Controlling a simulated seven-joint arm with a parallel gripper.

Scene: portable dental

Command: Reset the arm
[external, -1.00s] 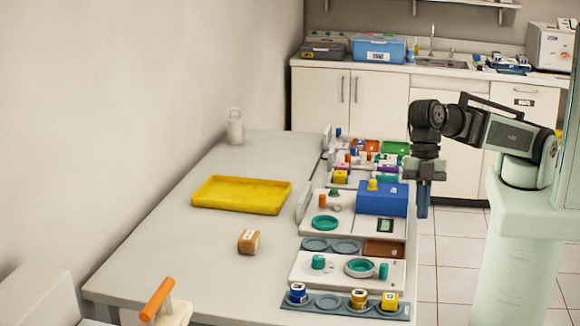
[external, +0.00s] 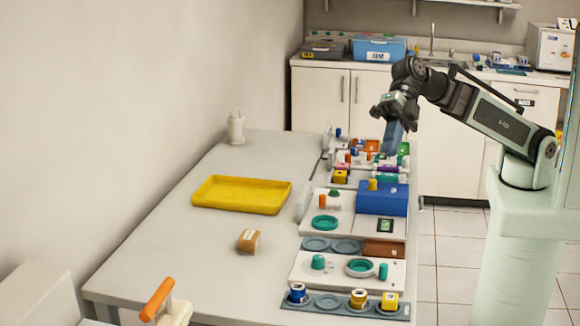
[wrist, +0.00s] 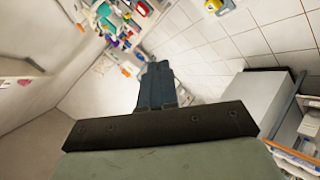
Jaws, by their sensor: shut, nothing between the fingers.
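My gripper (external: 392,138) is in the air above the far right part of the table, over the small coloured parts there. Its blue-grey fingers point down and are shut with nothing between them. My arm reaches left from its base at the right. In the wrist view the closed fingers (wrist: 157,82) show at the middle, in front of a tilted view of the room, with floor tiles beyond them.
The table (external: 170,240) bears a yellow tray (external: 240,207), a brown block (external: 248,241), a blue box (external: 382,203) and several coloured parts in holders along its right side. A counter with a blue case (external: 379,49) stands behind. The table's middle is mostly clear.

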